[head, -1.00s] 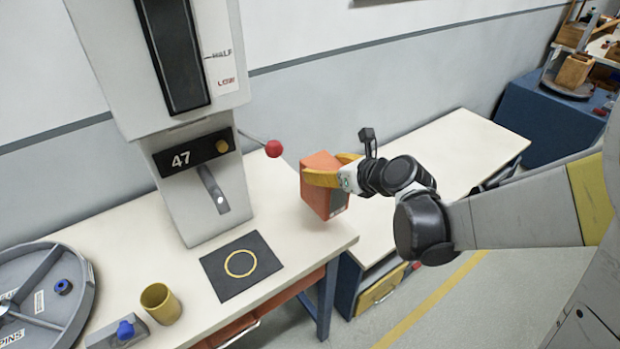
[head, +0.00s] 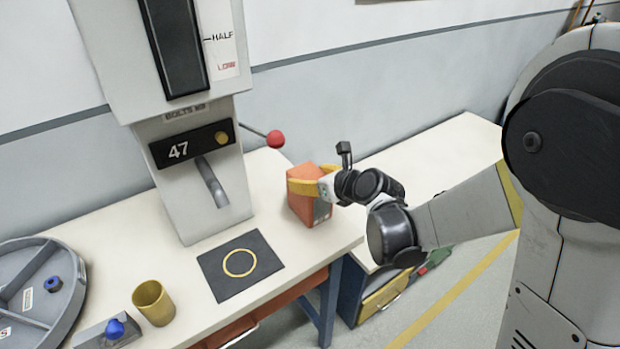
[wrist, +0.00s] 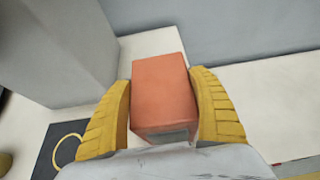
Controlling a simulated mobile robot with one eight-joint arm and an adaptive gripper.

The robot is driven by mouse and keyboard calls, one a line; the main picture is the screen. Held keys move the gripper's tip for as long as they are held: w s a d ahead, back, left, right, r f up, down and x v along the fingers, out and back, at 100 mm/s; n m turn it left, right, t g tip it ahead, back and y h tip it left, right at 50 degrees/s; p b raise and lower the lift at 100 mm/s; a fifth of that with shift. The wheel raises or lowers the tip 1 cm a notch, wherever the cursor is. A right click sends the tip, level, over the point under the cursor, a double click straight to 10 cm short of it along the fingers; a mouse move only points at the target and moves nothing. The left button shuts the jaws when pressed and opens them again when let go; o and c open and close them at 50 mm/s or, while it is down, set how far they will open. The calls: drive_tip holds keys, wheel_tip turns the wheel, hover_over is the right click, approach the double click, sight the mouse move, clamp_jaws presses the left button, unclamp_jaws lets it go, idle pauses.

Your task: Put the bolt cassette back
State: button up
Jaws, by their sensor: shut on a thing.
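The bolt cassette is an orange-red box (head: 307,211) near the right end of the white workbench, to the right of the dispenser. My gripper (head: 311,181) has its yellow fingers shut on it from the right. In the wrist view the cassette (wrist: 164,92) sits between both yellow fingers (wrist: 163,115), upright, with a grey patch low on its near face. It is over the bench top; I cannot tell whether its base touches. The grey bolt dispenser (head: 190,160) shows 47, a HALF/LOW gauge and a lever with a red knob (head: 275,139).
A black mat with a yellow ring (head: 240,264) lies in front of the dispenser. A yellow cup (head: 154,302), a blue-knobbed block (head: 112,332) and a round divided tray (head: 38,293) stand at left. A second white bench (head: 440,150) at right has free room.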

drive_tip(key=o, duration=1.4)
drive_tip(key=shift+f, duration=0.1)
drive_tip(key=shift+o, duration=0.2)
drive_tip(key=shift+r, duration=0.2)
drive_tip(key=s+d+r+n+g+h+p, duration=0.1)
drive_tip(key=s+d+r+n+h, duration=0.1)
drive_tip(key=s+d+n, duration=0.4)
drive_tip(key=s+d+r+n+g+h+p, duration=0.1)
drive_tip(key=s+d+r+n, duration=0.3)
drive_tip(key=s+n, duration=0.8)
drive_tip(key=s+d+r+n+g+h+p, duration=0.1)
drive_tip(key=s+d+r+n+h+p, duration=0.1)
drive_tip(key=s+d+n, duration=0.6)
drive_tip(key=s+r+n+h, duration=0.1)
drive_tip(key=n, duration=0.2)
drive_tip(key=shift+d+r+h, duration=0.15)
drive_tip(key=shift+r+h, duration=0.1)
drive_tip(key=shift+h, duration=0.15)
